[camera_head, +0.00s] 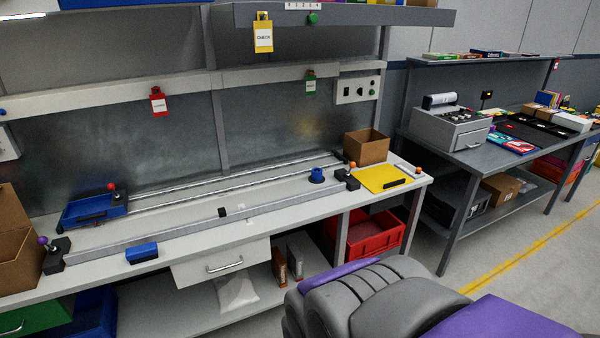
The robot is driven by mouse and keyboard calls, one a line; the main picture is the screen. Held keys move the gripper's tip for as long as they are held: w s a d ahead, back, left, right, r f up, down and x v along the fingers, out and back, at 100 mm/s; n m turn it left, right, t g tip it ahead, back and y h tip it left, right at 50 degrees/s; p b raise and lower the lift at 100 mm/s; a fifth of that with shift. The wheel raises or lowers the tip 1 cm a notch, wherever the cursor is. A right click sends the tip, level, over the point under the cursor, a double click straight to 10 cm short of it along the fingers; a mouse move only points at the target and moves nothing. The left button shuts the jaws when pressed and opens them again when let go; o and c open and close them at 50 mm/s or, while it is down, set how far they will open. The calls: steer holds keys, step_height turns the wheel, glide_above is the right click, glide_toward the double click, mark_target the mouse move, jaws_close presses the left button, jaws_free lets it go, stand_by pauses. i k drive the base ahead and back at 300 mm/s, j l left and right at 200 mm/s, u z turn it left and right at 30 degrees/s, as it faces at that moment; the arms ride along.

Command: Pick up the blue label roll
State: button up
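The blue label roll (317,176) appears as a small blue cylinder with a dark opening on top. It stands upright on the pale workbench (275,215), towards its right end, just left of a black block on the rail. My gripper's fingers cannot be made out in this view. Grey and purple parts of my own body fill the bottom right, well in front of the bench and apart from the roll.
A yellow folder (382,178) and a cardboard box (366,147) are right of the roll. A long grey rail (200,227) runs in front of it. A blue block (142,252) and blue tray (93,208) are left. A second bench (490,150) stands right, beside open floor.

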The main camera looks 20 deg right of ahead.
mark_target(317, 176)
steer(key=i+z, duration=0.1)
steer(key=z, duration=0.4)
steer(key=i+j+z, duration=0.1)
steer(key=i+z, duration=0.15)
steer(key=i, duration=0.2)
steer(key=i+j+z, duration=0.2)
steer(key=i, duration=0.2)
steer(key=i+j+z, duration=0.25)
steer(key=i, duration=0.15)
steer(key=i+j, duration=0.4)
steer(key=i, duration=0.15)
